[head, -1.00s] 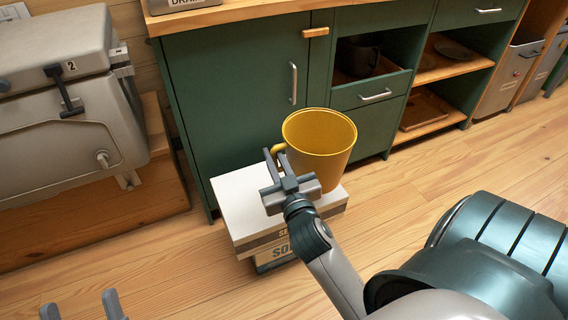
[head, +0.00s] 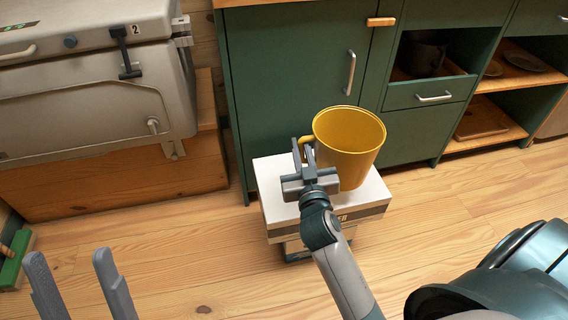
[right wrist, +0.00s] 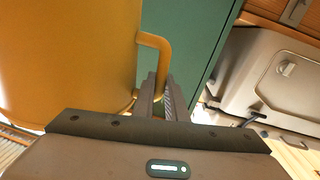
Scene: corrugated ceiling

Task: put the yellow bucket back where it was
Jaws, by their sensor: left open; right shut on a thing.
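The yellow bucket (head: 350,145) is upright, over or on the white box (head: 272,180) in front of the green cabinet. I cannot tell whether its base touches the box top. My right gripper (head: 304,152) is shut on the bucket's handle, at the bucket's left side. In the right wrist view the handle (right wrist: 153,42) runs down between the fingers (right wrist: 163,92), and the bucket's wall (right wrist: 65,60) fills the left. My left gripper (head: 78,275) is open and empty at the lower left, over the floor, far from the bucket.
The green cabinet (head: 290,85) stands right behind the box, with open shelves holding a dark pot (head: 427,55) and plates at the right. A grey cooler (head: 90,85) sits on a wooden base (head: 130,185) at the left. The wooden floor (head: 450,225) is clear at the right.

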